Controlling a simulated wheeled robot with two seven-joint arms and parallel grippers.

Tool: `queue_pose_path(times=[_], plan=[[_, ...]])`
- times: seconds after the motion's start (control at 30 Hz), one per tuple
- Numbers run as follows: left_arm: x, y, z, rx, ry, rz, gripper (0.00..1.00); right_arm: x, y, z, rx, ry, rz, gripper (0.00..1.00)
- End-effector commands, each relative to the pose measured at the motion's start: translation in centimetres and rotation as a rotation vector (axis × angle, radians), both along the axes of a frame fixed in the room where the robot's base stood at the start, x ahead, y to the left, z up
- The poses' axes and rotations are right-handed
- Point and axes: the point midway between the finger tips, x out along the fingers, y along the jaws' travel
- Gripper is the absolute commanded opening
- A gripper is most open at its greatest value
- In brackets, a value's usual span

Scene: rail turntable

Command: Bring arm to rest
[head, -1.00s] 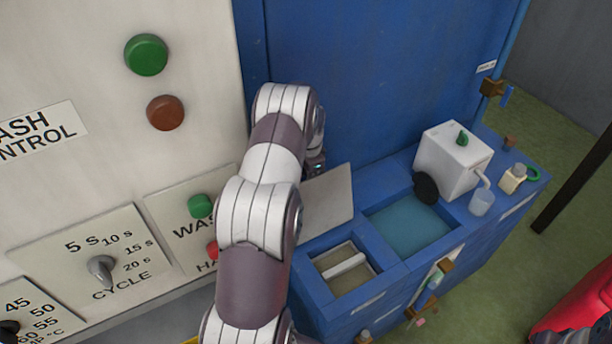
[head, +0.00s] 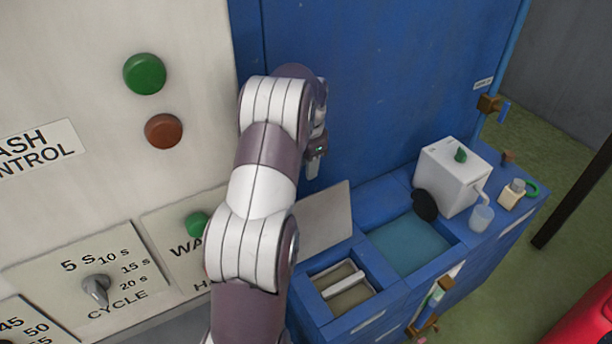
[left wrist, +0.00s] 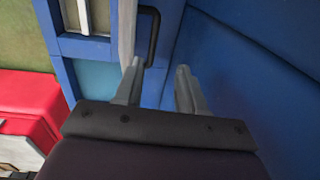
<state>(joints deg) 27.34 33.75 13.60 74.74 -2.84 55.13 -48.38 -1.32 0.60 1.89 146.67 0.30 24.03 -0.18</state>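My left arm rises from the bottom of the head view in front of the control panel and the blue cabinet. My left gripper (head: 314,170) is partly hidden behind its own wrist, close to the tall blue wall (head: 390,80) and above the raised grey lid (head: 326,217). In the left wrist view its two fingers (left wrist: 158,72) stand apart with nothing between them. The blue wall fills the right side of that view. My right gripper is in neither view.
A wash control panel (head: 95,190) with green and brown buttons and a dial is at left. The blue bench holds a basin (head: 410,243), a small divided compartment (head: 340,287), a white dispenser (head: 450,173) and a clear cup (head: 481,218). A red case (left wrist: 28,110) lies beyond.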

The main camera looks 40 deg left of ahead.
Motion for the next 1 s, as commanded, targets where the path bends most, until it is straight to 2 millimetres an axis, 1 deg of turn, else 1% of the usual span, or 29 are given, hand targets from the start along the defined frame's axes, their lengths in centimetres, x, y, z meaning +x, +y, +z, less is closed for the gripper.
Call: queue_pose_path(times=[0.03, 0.07, 0.6, 0.67, 0.7, 0.73, 0.77, 0.8, 0.83, 0.87, 0.9, 0.97, 1.0], plan=[[0.0, 0.0, 0.9, -0.001, 0.001, 0.0, 0.4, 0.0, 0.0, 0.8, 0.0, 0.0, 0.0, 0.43], [0.0, -0.1, 0.9, -0.001, 0.001, 0.0, 0.4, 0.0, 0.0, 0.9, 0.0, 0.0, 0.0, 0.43], [0.0, -0.1, 0.8, 0.0, 0.001, 0.002, 0.4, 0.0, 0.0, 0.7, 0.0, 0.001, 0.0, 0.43], [0.1, 0.0, 0.8, 0.001, -0.006, 0.03, 0.4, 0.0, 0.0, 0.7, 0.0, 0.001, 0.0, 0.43], [0.4, 0.1, 0.8, 0.007, -0.027, 0.076, 0.4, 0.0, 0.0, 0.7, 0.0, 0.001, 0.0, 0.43], [0.4, 0.1, 0.3, 0.006, -0.037, 0.127, 0.4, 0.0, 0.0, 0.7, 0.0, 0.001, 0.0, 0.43], [-0.3, -0.4, -0.8, -0.003, -0.033, 0.191, 0.4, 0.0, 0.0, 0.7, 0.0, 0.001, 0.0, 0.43], [-1.4, -1.1, -1.6, -0.014, -0.033, 0.274, 0.4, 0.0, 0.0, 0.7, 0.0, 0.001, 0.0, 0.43], [-2.3, -2.1, -2.0, -0.02, -0.034, 0.329, 0.4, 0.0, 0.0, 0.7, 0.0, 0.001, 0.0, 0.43], [-3.2, -3.6, -2.1, -0.027, -0.037, 0.377, 0.4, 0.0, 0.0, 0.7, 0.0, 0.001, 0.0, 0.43], [-4.6, -5.8, -2.2, -0.035, -0.043, 0.434, 0.4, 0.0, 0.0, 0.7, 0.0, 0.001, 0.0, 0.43], [-7.0, -9.6, -2.0, -0.047, -0.052, 0.502, 0.4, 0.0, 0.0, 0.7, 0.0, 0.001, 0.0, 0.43], [-9.0, -12.2, -1.7, -0.054, -0.057, 0.532, 0.4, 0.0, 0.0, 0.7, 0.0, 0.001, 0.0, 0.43]])
